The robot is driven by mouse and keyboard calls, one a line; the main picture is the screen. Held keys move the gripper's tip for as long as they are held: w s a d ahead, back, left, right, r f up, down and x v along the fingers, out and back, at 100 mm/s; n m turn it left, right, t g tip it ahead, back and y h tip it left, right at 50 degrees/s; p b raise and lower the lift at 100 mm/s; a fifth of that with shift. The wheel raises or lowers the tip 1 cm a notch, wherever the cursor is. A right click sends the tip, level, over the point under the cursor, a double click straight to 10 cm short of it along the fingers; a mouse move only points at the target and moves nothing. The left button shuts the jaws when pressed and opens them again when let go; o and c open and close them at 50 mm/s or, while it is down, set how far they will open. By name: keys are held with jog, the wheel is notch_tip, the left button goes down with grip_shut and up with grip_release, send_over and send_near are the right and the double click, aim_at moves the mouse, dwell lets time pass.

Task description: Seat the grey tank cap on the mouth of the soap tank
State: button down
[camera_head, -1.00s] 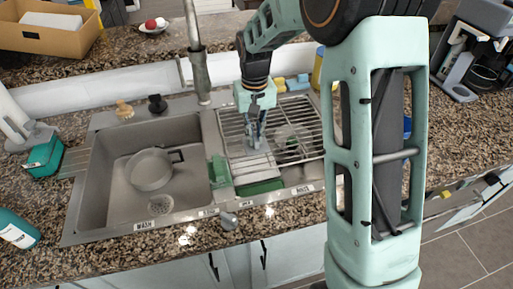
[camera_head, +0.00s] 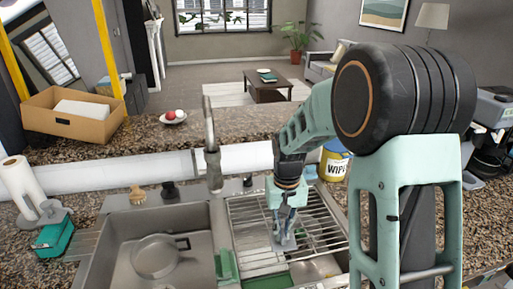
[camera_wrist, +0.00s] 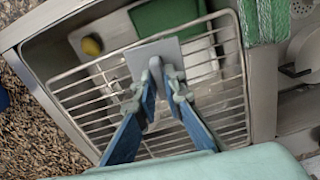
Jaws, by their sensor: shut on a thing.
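My gripper (camera_wrist: 165,85) is shut on a flat, square grey piece (camera_wrist: 152,54), which I take to be the grey tank cap. The cap shows at the fingertips in the wrist view, and below the fingers in the head view (camera_head: 284,244). My gripper (camera_head: 286,228) points down over the wire rack on the right sink basin. I cannot tell whether the cap touches the rack. I cannot surely make out the soap tank or its mouth in either current view.
The wire rack (camera_head: 262,213) covers much of the right basin. A pan (camera_head: 155,257) lies in the left basin. The faucet (camera_head: 213,165) stands up behind the sink. A green sponge-like block (camera_wrist: 265,20) sits on the divider. A teal box (camera_head: 53,240) stands left.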

jog(key=s+d+m+p, duration=0.1)
jog(key=s+d, duration=0.2)
jog(key=d, duration=0.2)
jog(key=shift+s+f, duration=0.25)
jog(key=shift+s+d, duration=0.1)
dwell(0.7)
